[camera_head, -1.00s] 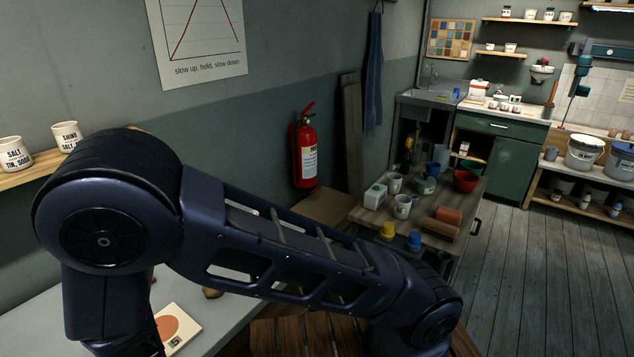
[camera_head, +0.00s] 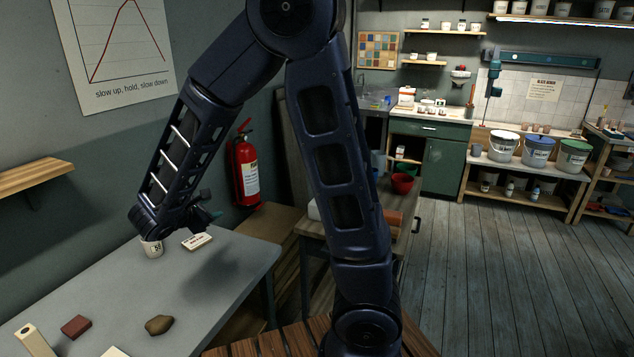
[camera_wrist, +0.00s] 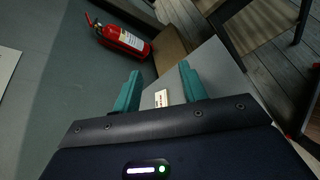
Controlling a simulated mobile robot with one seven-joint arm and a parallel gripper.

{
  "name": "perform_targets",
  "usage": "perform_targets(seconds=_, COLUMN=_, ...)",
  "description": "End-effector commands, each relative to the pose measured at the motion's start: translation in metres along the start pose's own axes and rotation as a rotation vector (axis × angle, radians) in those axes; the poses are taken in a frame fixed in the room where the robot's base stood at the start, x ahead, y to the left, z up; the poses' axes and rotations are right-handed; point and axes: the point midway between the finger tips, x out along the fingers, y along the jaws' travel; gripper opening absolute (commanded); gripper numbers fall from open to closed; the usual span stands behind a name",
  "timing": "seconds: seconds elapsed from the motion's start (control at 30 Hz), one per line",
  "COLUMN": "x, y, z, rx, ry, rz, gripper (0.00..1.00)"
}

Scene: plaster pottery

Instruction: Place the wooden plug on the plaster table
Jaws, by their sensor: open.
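My gripper (camera_head: 207,217) is over the far end of a pale grey table (camera_head: 225,290) in the head view. In the wrist view my gripper (camera_wrist: 160,92) has its teal fingers spread apart with nothing between them. A small white card (camera_head: 196,241) with writing lies on the table below the gripper; it also shows in the wrist view (camera_wrist: 161,98), beyond the fingers. I cannot pick out the wooden plug for sure. A brown rounded lump (camera_head: 159,325) lies on the table's near part. Whether this grey table is the plaster table, I cannot tell.
A white cup (camera_head: 152,248) stands near the card, partly behind my arm. A red-brown block (camera_head: 76,327) and a cream block (camera_head: 36,341) are at the near left. A fire extinguisher (camera_head: 246,170) hangs on the wall beyond. The table's middle is clear.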

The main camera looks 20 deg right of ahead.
Motion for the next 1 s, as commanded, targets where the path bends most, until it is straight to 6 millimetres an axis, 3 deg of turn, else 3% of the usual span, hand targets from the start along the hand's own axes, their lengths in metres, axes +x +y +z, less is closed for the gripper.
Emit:
perform_targets(seconds=0.03, x=0.011, y=-0.006, z=0.024, rx=0.065, ry=-0.001, rz=-0.064, gripper=0.42)
perform_targets(seconds=0.1, x=0.023, y=-0.018, z=0.049, rx=0.147, ry=0.003, rz=-0.150, gripper=0.42)
perform_targets(seconds=0.4, x=0.049, y=-0.076, z=0.142, rx=0.526, ry=0.028, rz=-0.479, gripper=0.42)
perform_targets(seconds=0.7, x=0.042, y=-0.131, z=0.208, rx=0.945, ry=0.073, rz=-0.731, gripper=0.42)
perform_targets(seconds=1.0, x=0.016, y=-0.169, z=0.251, rx=1.395, ry=0.138, rz=-0.892, gripper=0.42)
